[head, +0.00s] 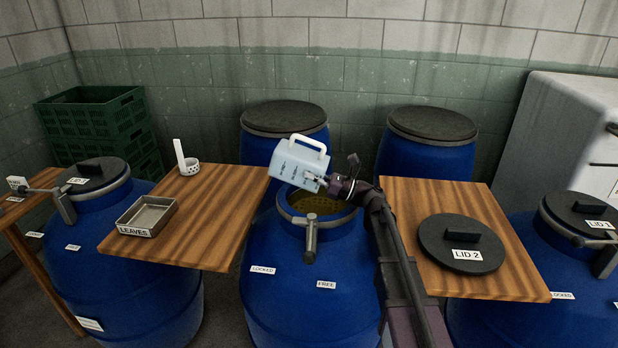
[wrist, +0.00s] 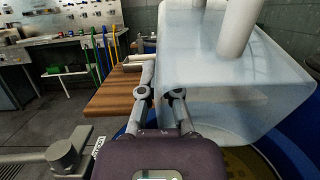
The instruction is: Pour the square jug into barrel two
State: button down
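The square jug (head: 298,163), pale and translucent with a white handle and dark side marks, is tipped on its side in the air above the open middle blue barrel (head: 262,250). My gripper (head: 331,184) is at its lower right and appears shut on it; the exact contact is partly hidden. In the wrist view the jug (wrist: 235,75) fills the upper right, beside my gripper's fingers (wrist: 160,98). A yellowish, speckled surface (head: 318,203) shows inside the barrel. No stream of liquid is visible. The lid marked LID 2 (head: 462,243) lies on the right wooden board.
The left wooden board (head: 215,235) carries a LEAVES tray (head: 147,215) and a small white strainer cup (head: 188,163). A clamp post (head: 311,238) stands at the barrel's front rim. Closed barrels stand behind (head: 432,125) and at both sides. Green crates (head: 95,120) are back left.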

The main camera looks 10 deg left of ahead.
jog(key=shift+r, duration=0.15)
dwell(0.7)
notch_tip(320, 180, up, 33)
jog(key=p, duration=3.3)
